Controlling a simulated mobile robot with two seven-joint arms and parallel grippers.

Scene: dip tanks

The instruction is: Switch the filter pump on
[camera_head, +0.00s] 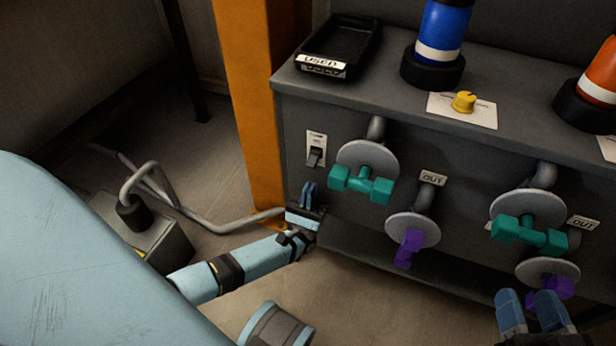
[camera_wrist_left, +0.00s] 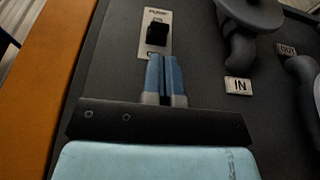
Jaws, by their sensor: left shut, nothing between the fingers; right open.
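The pump switch (camera_head: 315,157) is a dark rocker on a pale plate at the left end of the grey cabinet front. In the left wrist view the rocker (camera_wrist_left: 157,34) sits on its plate marked PUMP, just beyond my fingertips. My left gripper (camera_head: 308,187) is shut and empty, just below the switch; its blue fingers (camera_wrist_left: 163,58) point up at the rocker and overlap the plate's lower end. I cannot tell whether they touch the rocker. My right gripper (camera_head: 532,298) is open and empty at the lower right, in front of the cabinet.
Teal valve handles (camera_head: 361,184) and purple valve handles (camera_head: 408,247) stick out right of the switch. An orange post (camera_head: 250,100) stands close on the left. A black tray (camera_head: 339,45), a blue bottle (camera_head: 443,30) and a yellow knob (camera_head: 463,101) are on the cabinet top.

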